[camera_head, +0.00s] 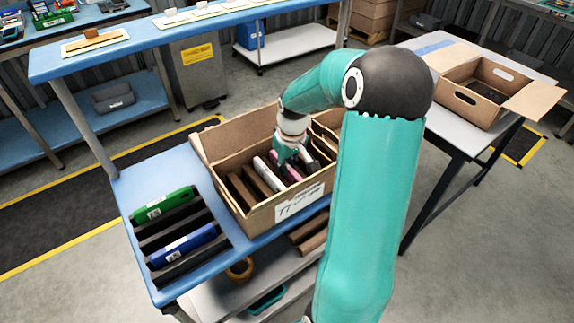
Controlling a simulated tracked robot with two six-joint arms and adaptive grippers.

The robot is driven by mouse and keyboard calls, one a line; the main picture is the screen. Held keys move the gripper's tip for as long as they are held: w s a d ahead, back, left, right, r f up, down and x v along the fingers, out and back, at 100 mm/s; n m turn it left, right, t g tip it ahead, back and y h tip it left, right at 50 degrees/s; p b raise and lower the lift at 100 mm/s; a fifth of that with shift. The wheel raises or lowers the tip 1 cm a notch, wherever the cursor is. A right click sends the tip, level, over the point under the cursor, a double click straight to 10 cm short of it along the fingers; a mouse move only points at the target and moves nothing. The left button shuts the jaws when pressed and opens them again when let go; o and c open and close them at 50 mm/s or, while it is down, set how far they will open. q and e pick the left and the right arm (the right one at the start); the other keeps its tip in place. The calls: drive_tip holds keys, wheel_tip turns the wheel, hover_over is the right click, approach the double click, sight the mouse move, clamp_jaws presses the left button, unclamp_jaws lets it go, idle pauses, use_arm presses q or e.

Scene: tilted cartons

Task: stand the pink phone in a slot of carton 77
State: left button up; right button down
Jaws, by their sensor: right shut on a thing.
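Carton 77 (299,204) is an open cardboard box, tilted on the blue bench, with its white label facing me. Brown dividers split its inside into slots. The pink phone (291,173) stands on edge among the dividers inside the carton, and its lower part is hidden. My right gripper (287,158) reaches down into the carton from above and is shut on the pink phone. The fingertips are small and partly hidden. A white phone (268,170) stands just left of it, and dark items (313,163) stand to the right. My left gripper is not in view.
A dark rack (184,240) left of the carton holds a green phone (163,204) and a blue phone (184,246). Another open carton (474,92) sits on the table at the right. My right arm crosses the picture and covers part of carton 77's right side.

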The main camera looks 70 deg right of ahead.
drive_tip(key=c, duration=1.1)
unclamp_jaws()
drive_tip(key=r, duration=0.4)
drive_tip(key=s+r, duration=0.1)
drive_tip(key=r, duration=0.3)
drive_tip(key=a+r, duration=0.1)
drive_tip(key=r, duration=0.2)
drive_tip(key=shift+s+r, duration=0.25)
drive_tip(key=shift+r, duration=0.15)
wheel_tip(320, 180, up, 7)
drive_tip(key=p, duration=0.5)
drive_tip(key=shift+p, duration=0.4)
drive_tip(key=shift+s, duration=0.1)
